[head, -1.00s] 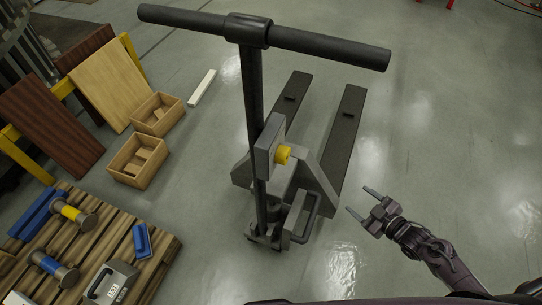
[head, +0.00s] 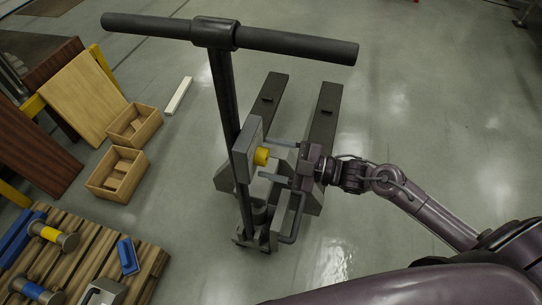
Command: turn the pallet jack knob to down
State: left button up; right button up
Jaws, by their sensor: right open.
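The pallet jack (head: 226,110) stands in the middle of the head view, with its black T-handle upright and its two dark forks pointing away from me. My right gripper (head: 268,160) comes in from the right. Its two fingers are open and point left, one on the far side and one on the near side of the knob. I cannot tell whether they touch it. My left gripper is not in view.
A wooden pallet (head: 92,245) with blue and yellow parts lies at the lower left. Two wooden boxes, one of them the nearer box (head: 118,174), and leaning boards (head: 82,98) stand at the left. A white bar (head: 178,95) lies on the floor.

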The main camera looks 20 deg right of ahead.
jog(key=shift+w+a, duration=0.2)
jog(key=shift+a, duration=0.05)
jog(key=c, duration=1)
